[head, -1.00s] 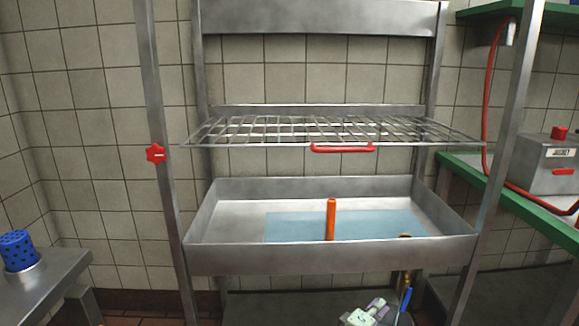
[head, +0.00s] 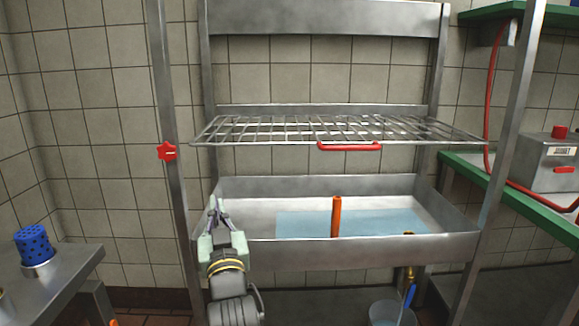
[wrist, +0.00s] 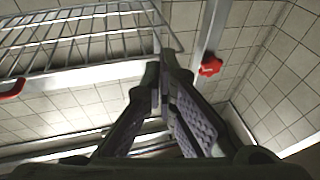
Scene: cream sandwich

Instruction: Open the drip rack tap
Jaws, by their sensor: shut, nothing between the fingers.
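The drip rack is a steel frame with a wire shelf (head: 270,130) above a shallow steel basin (head: 440,250). Below the basin's front right side hangs a small brass tap (head: 409,273) with a blue lever (head: 410,294) that slants downward. My gripper (head: 213,203) is at the basin's front left, pointing up, far left of the tap and higher than it. Its fingers are shut and empty. The wrist view shows the shut fingers (wrist: 160,80) with the wire shelf (wrist: 80,45) to the upper left; the tap is not in that view.
A translucent bucket (head: 385,314) stands below the tap. An orange upright pipe (head: 336,216) rises from bluish water in the basin. A red star knob (head: 167,151) is on the left post. A blue perforated cup (head: 34,244) stands on the left table.

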